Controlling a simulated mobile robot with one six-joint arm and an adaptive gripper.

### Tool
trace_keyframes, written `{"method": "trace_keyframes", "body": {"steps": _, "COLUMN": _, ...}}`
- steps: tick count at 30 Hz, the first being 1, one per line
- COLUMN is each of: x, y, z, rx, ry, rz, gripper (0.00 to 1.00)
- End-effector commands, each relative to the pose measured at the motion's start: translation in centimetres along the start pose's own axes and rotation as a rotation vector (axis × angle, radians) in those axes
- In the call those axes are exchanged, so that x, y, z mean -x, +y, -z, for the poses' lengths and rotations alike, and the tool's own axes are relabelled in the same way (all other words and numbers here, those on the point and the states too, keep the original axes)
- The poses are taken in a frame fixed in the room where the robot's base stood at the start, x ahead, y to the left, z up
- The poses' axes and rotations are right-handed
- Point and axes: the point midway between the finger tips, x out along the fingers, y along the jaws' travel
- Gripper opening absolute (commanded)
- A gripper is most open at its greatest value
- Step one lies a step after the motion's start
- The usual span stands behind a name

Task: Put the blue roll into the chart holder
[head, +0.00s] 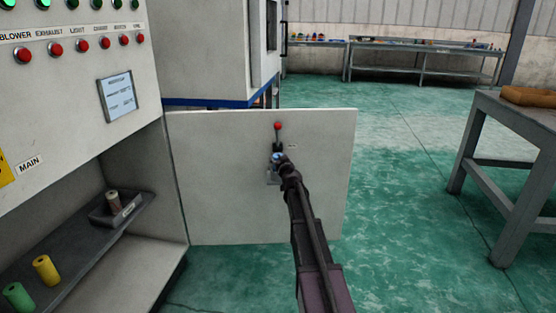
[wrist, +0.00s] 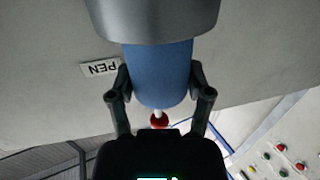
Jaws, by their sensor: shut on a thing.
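The blue roll (wrist: 158,72) is between the two fingers of my gripper (wrist: 160,100), which is shut on it. In the wrist view its far end meets the rim of a grey, round-fronted holder (wrist: 150,18), which hides that end; I cannot tell how deep it goes in. In the head view my gripper (head: 281,160) is in front of the open white door panel (head: 225,185), with a little blue of the roll (head: 277,157) showing. A small grey holder (head: 271,178) on the panel shows just below, partly hidden by my arm.
A red-knobbed lever (head: 278,127) stands on the panel just above my gripper. The green floor right of the panel is clear.

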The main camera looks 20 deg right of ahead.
Motion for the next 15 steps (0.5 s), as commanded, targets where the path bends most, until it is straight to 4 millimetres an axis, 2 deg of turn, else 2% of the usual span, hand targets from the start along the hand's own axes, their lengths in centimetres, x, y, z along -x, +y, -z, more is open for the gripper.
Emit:
{"method": "trace_keyframes", "body": {"steps": 9, "x": -0.02, "y": -0.02, "z": -0.39, "rx": 0.000, "ry": 0.000, "rz": 0.000, "gripper": 0.14}}
{"method": "trace_keyframes", "body": {"steps": 10, "x": -0.02, "y": -0.03, "z": -0.39, "rx": 0.000, "ry": 0.000, "rz": 0.000, "gripper": 0.74}}
{"method": "trace_keyframes", "body": {"steps": 12, "x": -0.02, "y": -0.03, "z": -0.39, "rx": 0.000, "ry": 0.000, "rz": 0.000, "gripper": 0.95}}
{"method": "trace_keyframes", "body": {"steps": 13, "x": -0.02, "y": -0.03, "z": -0.39, "rx": 0.000, "ry": 0.000, "rz": 0.000, "gripper": 1.00}}
{"method": "trace_keyframes", "body": {"steps": 15, "x": -0.02, "y": -0.03, "z": -0.39, "rx": 0.000, "ry": 0.000, "rz": 0.000, "gripper": 1.00}}
